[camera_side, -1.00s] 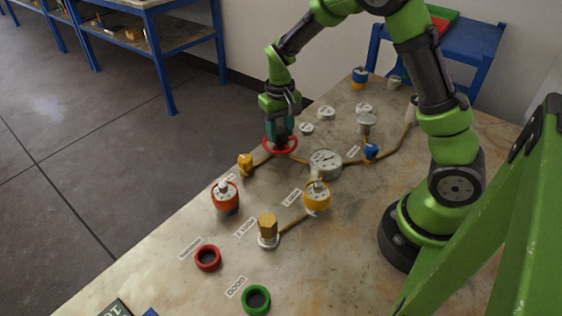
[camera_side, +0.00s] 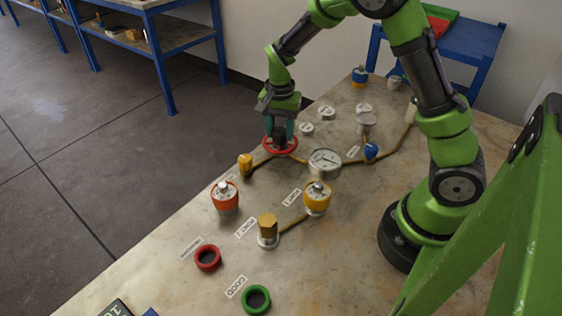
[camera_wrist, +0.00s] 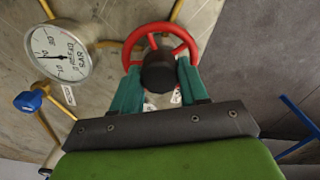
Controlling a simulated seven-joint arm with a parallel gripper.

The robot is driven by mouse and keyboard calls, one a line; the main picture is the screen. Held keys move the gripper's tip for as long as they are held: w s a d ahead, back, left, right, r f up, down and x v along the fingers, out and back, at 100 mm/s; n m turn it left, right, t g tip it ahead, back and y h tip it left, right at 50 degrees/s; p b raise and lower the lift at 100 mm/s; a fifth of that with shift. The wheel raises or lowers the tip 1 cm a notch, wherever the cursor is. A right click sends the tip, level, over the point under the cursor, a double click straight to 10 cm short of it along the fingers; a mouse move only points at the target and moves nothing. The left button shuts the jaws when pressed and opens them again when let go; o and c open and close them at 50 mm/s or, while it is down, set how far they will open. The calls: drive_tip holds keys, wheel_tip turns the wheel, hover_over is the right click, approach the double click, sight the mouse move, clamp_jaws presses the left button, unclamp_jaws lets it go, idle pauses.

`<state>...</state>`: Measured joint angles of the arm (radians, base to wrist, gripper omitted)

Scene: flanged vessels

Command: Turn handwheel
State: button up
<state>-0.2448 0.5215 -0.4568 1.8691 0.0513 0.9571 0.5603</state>
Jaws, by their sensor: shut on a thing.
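The red handwheel (camera_side: 281,145) sits on the brass pipe line at the far left part of the table. It also shows in the wrist view (camera_wrist: 148,33), with a black hub (camera_wrist: 158,72) at its middle. My gripper (camera_side: 280,132) is above the wheel, pointing down. In the wrist view its two teal fingers (camera_wrist: 157,88) reach to either side of the black hub and are closed on it. The hub's far side is hidden.
A pressure gauge (camera_side: 324,163) stands just right of the wheel. A yellow fitting (camera_side: 245,163) is at its left and a blue valve handle (camera_side: 370,151) farther right. Orange (camera_side: 225,197) and yellow (camera_side: 316,198) flanged vessels stand nearer. Red (camera_side: 208,257) and green (camera_side: 256,299) rings lie in front.

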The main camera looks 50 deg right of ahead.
sight(280, 130)
drive_tip(key=shift+r+m, duration=0.1)
drive_tip(key=shift+m, duration=0.5)
drive_tip(key=o, duration=1.1)
drive_tip(key=shift+c, duration=0.2)
wheel_tip(280, 130, up, 17)
